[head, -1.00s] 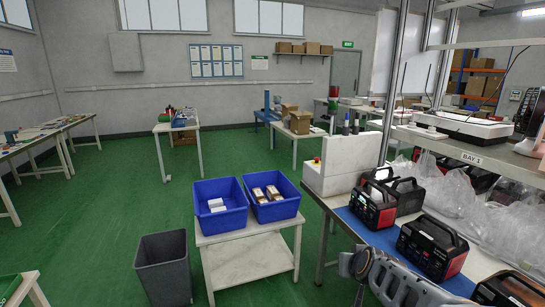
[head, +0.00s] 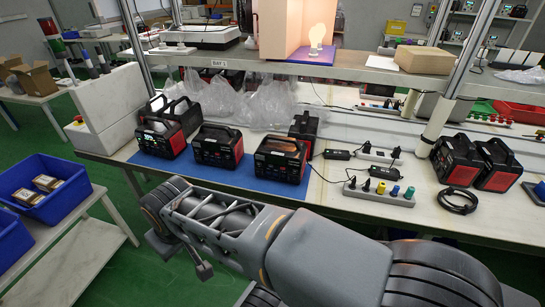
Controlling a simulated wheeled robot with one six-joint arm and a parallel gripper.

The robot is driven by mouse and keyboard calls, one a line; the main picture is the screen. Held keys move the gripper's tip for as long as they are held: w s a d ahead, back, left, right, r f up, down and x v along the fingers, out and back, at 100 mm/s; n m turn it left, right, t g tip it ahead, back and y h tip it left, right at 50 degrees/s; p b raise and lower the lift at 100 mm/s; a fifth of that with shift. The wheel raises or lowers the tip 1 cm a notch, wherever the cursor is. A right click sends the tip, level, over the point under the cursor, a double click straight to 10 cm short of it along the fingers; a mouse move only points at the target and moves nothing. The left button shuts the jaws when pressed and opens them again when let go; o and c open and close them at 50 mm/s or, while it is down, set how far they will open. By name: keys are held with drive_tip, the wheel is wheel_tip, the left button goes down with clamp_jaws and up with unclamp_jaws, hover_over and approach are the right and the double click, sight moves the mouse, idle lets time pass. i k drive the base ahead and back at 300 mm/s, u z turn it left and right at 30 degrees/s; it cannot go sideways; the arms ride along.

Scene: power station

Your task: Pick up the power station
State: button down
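Several black power stations with red panels and top handles stand on the bench. On the blue mat (head: 265,189) are one at left (head: 165,135), one in the middle (head: 217,148) and one at right (head: 281,158). Another (head: 185,112) stands behind the left one, and another (head: 303,128) behind the right one. Two more, (head: 456,160) and (head: 497,165), stand side by side at the right of the bench. My arm stretches across the foreground, in front of the bench edge. I cannot make out my gripper's fingers.
Clear plastic bags (head: 235,100) lie behind the mat. A power strip (head: 378,191), a black cable coil (head: 458,201) and a white box (head: 108,125) are on the bench. A shelf (head: 345,72) and metal posts rise above it. Blue bins (head: 45,190) stand on a side table at left.

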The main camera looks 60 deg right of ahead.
sight(286, 156)
drive_tip(key=z, duration=3.4)
drive_tip(key=i, duration=0.8)
drive_tip(key=u, duration=3.55)
